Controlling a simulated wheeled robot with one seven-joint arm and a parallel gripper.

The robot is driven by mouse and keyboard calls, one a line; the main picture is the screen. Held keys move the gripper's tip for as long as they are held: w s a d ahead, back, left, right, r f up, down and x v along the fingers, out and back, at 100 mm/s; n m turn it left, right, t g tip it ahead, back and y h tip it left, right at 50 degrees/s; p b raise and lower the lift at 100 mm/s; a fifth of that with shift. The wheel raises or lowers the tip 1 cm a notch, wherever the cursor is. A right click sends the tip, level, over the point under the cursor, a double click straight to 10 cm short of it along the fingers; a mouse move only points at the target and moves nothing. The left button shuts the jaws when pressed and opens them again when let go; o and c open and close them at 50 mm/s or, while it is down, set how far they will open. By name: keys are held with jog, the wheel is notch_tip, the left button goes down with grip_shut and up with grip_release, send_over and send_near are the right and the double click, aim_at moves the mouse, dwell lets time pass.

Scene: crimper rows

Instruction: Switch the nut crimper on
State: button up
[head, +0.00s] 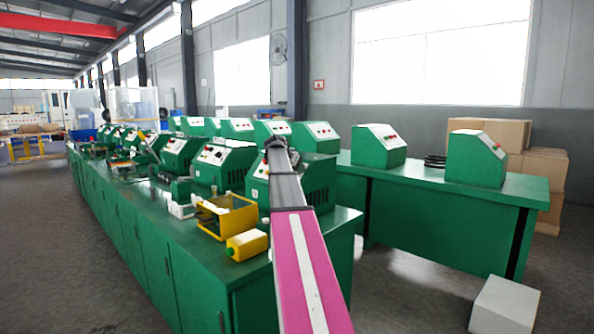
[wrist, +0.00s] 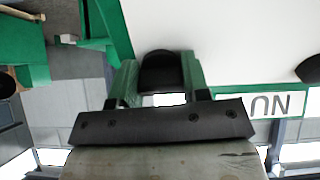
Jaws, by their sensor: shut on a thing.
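My gripper (wrist: 160,72) is shut on a black switch knob (wrist: 160,82) on a machine's white front panel (wrist: 230,40) in the wrist view. One finger is on each side of the knob. A white label (wrist: 278,104) with large dark letters, partly cut off, sits on the green edge beside the panel. In the head view my arm reaches to a green crimper (head: 319,183) near the end of the front bench, and my gripper (head: 276,146) is small and dark there. The knob and its setting cannot be made out in that view.
A second black knob (wrist: 309,69) shows at the right edge of the wrist view. Other green crimpers (head: 222,166) stand in rows. A white block (head: 504,305) is on the floor.

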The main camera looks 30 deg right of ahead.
jog(key=shift+m, duration=0.5)
jog(key=o, duration=0.9)
jog(key=v, duration=1.1)
jog(key=shift+f, duration=0.1)
